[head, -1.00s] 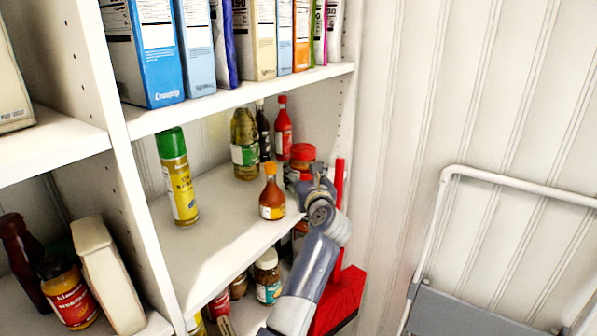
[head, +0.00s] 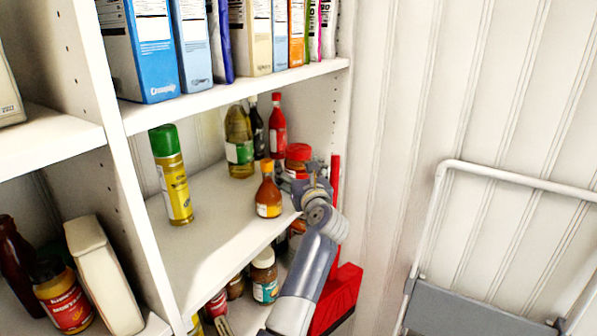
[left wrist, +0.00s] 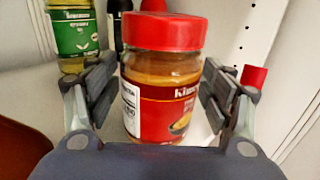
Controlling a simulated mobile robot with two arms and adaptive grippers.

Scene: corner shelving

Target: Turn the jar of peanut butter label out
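The jar of peanut butter (head: 298,153) has a red lid and stands upright at the right end of the middle shelf, partly hidden by my left gripper (head: 291,182). In the left wrist view the jar (left wrist: 162,85) is close ahead, between the two fingers of my left gripper (left wrist: 160,95). The fingers are spread on either side of it; I cannot tell whether either touches. Its red front label is turned to the right in that view, with a white text panel at the left. My right gripper is not in view.
An orange-capped sauce bottle (head: 268,192) stands just left of my left gripper. An oil bottle (head: 239,145), a dark bottle (head: 256,130) and a red bottle (head: 277,128) stand behind. A green-capped can (head: 174,178) is farther left. The shelf's side wall (head: 337,110) is close right.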

